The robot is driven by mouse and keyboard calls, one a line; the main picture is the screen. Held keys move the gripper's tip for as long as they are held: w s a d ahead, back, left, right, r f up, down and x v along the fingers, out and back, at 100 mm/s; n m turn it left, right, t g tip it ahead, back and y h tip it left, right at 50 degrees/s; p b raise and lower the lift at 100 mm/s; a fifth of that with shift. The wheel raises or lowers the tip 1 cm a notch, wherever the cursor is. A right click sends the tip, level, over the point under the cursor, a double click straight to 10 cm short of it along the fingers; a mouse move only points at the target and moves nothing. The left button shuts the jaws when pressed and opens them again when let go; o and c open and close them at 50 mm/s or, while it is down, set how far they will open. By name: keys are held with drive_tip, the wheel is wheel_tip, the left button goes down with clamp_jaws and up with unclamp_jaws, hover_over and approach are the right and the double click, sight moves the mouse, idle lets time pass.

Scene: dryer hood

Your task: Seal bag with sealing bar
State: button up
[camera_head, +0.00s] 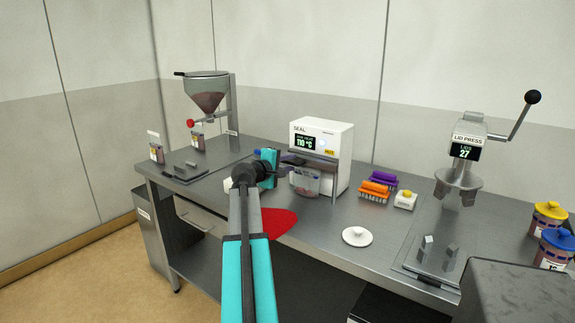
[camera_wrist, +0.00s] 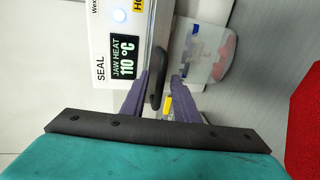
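The white sealer (camera_head: 322,145) stands on the bench, its display reading 110 °C with a "HOT" label; it also shows in the wrist view (camera_wrist: 115,30). A clear bag with red contents (camera_head: 305,182) is at the sealer's front lower opening; it also shows in the wrist view (camera_wrist: 212,52). A dark bar handle (camera_wrist: 157,80) sticks out at the sealer's front. My gripper (camera_wrist: 159,82) has its two purple fingers apart, one on each side of the handle, with gaps visible. In the head view my gripper is at the sealer's left front, its fingertips mostly hidden.
A lid press (camera_head: 460,165) stands at right, a hopper (camera_head: 207,92) at left.

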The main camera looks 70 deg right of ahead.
drive_tip(key=shift+c, duration=0.5)
clamp_jaws()
drive_tip(key=shift+a, duration=0.25)
drive_tip(key=shift+w+d, duration=0.1)
